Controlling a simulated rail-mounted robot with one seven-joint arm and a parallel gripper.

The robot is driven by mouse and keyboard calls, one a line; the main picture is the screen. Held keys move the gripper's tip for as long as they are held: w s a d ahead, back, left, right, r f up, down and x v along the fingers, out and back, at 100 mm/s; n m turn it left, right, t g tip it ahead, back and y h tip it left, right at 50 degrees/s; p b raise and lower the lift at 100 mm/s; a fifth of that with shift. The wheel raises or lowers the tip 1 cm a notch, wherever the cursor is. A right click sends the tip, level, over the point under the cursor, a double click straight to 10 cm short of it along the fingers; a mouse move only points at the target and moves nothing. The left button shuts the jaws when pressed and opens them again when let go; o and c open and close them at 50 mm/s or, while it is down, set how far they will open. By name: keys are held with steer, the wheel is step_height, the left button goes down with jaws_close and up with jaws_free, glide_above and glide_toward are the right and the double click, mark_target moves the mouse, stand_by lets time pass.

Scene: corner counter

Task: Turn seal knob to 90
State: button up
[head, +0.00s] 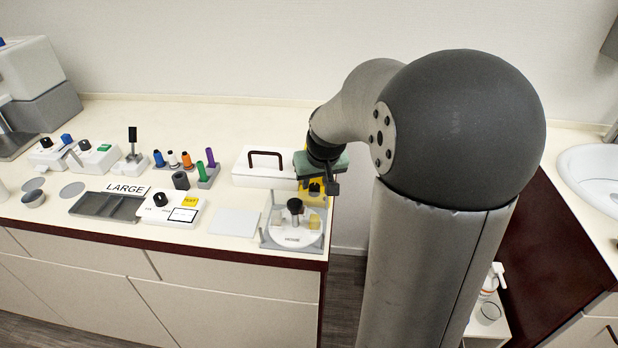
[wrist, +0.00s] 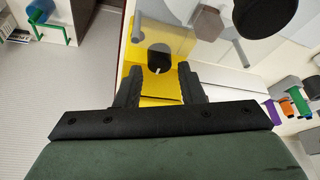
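A small black knob with a white mark (wrist: 158,57) sits on a yellow block (wrist: 135,80) in the wrist view. No label is readable on it, so I cannot confirm that it is the seal knob. The yellow block also shows in the head view (head: 312,200), beside a round white plate. My gripper (wrist: 161,72) is open and empty, with one finger to each side of the line to the knob. The knob appears just beyond the fingertips; contact cannot be told. In the head view my gripper (head: 318,186) is above the yellow block, partly hidden by my wrist.
A black-topped post (head: 295,206) rises from the clear-sided fixture beside the block. A white box with a dark handle (head: 265,160) stands behind. A white box with a black dial (head: 160,200), a grey tray (head: 107,206) and colored pegs (head: 186,160) lie left. The counter edge is close.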

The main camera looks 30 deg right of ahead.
steer(key=shift+x, duration=1.05)
steer(key=c, duration=0.7)
steer(key=shift+f, duration=0.1)
